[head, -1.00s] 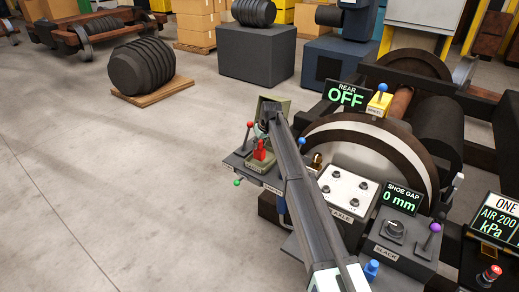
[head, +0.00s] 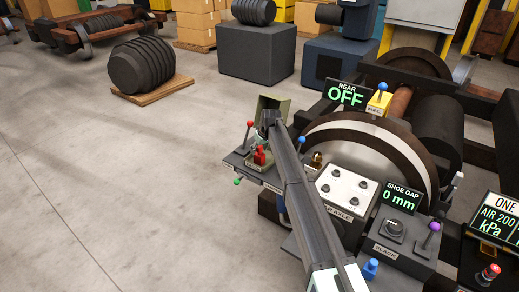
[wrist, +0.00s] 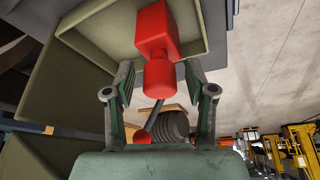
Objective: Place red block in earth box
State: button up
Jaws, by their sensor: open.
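The red block (head: 260,155), a squarish body with a narrower knob, shows low at the olive-green earth box (head: 271,103) in the head view. In the wrist view the red block (wrist: 155,35) is large and central, against the olive box's tray-like interior (wrist: 100,42). My gripper (wrist: 159,78) is open, with one finger on each side of the red knob and visible gaps between. In the head view my gripper (head: 266,122) is over the box area, and my arm hides part of it. Whether the block rests on the box floor cannot be told.
A red-balled lever (head: 249,124), a green-balled lever (head: 237,182) and a blue-balled lever (head: 302,140) stand close around the box. The white axle panel (head: 347,192) and the wheel (head: 400,150) are to the right. Open floor (head: 120,200) lies left.

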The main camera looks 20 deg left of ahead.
jog(key=shift+r, duration=0.15)
jog(key=b+v, duration=0.1)
jog(key=v, duration=1.1)
